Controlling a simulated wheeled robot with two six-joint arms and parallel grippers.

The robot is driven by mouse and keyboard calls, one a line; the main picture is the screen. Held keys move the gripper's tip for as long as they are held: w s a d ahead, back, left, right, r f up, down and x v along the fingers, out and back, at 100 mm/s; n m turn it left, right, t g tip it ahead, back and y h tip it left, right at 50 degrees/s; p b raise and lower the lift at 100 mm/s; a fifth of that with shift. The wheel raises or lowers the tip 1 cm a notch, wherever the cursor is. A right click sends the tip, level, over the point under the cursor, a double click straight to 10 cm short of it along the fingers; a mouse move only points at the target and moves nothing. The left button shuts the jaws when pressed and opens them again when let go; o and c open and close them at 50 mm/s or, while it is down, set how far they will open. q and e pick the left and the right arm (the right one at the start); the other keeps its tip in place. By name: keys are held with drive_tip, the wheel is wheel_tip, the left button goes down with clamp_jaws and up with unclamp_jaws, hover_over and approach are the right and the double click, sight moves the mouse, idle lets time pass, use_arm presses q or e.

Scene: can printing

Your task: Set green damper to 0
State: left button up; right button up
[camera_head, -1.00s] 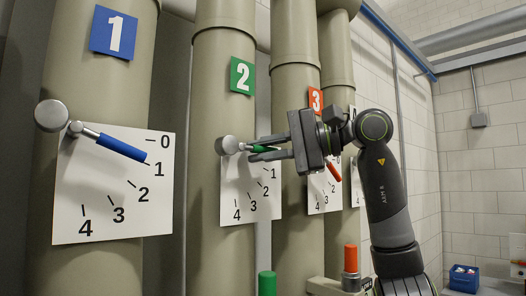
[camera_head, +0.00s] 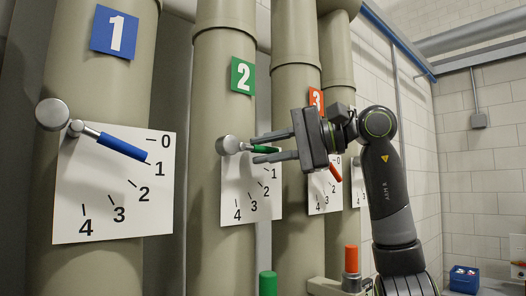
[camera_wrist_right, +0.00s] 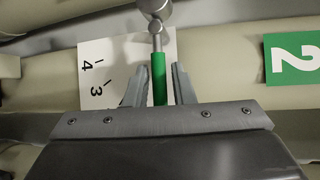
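The green damper handle (camera_head: 262,149) sits on the pipe marked 2, joined by a metal rod to a round grey pivot (camera_head: 228,145). It points to the right, near the upper end of its scale card (camera_head: 240,200); the 0 mark is hidden behind my right gripper. My right gripper (camera_head: 268,146) is open, with one finger above and one below the green handle. In the right wrist view the green handle (camera_wrist_right: 160,78) stands between the two fingers (camera_wrist_right: 157,85), with a gap on each side. My left gripper is not in view.
A blue damper handle (camera_head: 123,146) on pipe 1 points near 1. An orange-red handle (camera_head: 334,172) on pipe 3 is just beyond my right gripper. Green (camera_head: 267,284) and orange (camera_head: 351,258) upright cylinders stand below. A blue box (camera_head: 463,279) is at far right.

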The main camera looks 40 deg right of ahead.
sight(268, 149)
drive_tip(key=b+v, duration=0.1)
drive_tip(key=v, duration=0.4)
drive_tip(key=shift+s+d+f, duration=0.1)
drive_tip(key=shift+s+d, duration=0.1)
drive_tip(key=shift+s, duration=0.05)
drive_tip(key=v, duration=1.1)
drive_tip(key=shift+b, duration=0.4)
drive_tip(key=shift+d, duration=0.1)
